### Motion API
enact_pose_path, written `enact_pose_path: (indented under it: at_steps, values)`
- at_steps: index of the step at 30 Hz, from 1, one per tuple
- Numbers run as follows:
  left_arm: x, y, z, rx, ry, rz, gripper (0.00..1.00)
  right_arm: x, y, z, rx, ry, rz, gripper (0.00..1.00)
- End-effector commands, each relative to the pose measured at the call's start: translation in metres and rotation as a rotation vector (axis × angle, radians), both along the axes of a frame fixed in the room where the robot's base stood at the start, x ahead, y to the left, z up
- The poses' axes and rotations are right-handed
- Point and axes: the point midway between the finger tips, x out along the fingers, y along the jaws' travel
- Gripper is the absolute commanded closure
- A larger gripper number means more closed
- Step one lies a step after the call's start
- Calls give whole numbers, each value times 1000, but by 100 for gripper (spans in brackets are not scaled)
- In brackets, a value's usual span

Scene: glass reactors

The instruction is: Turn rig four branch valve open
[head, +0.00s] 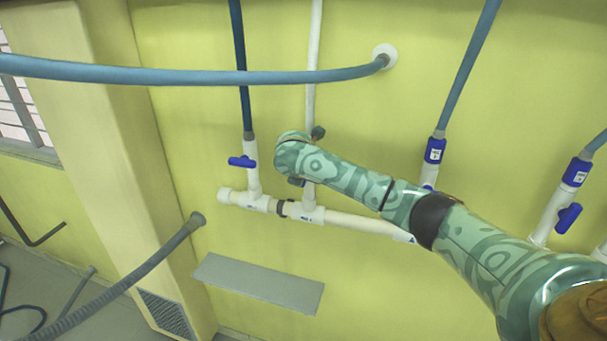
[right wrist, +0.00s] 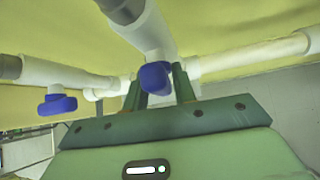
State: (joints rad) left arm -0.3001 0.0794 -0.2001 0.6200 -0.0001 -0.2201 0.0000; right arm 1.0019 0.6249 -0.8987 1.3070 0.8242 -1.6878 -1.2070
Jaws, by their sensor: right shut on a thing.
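In the right wrist view a blue valve handle (right wrist: 154,76) sits on a white pipe branch, between the two fingers of my right gripper (right wrist: 158,84). The gripper is shut on this handle. I cannot read a rig number on this branch. A second blue valve handle (head: 242,161) stands out on the branch to the left; a blue handle (right wrist: 57,104) also shows at left in the right wrist view. My left gripper is not in view.
A white horizontal pipe (head: 360,222) runs along the yellow wall below the branches. Another blue handle (head: 568,217) is at the far right. A blue hose (head: 200,75) crosses the upper left. A grey shelf (head: 258,283) juts out below the pipe.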

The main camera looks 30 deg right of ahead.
Motion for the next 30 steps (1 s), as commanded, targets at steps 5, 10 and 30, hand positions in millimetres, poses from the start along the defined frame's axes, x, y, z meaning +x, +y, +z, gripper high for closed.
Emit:
enact_pose_path:
  at_steps: [5,10,30]
  values:
    - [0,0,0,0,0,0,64,0,0,1,-43,49,0,96]
    - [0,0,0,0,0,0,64,0,0,1,-64,72,-2,96]
    - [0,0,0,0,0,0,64,0,0,1,-68,77,-1,58]
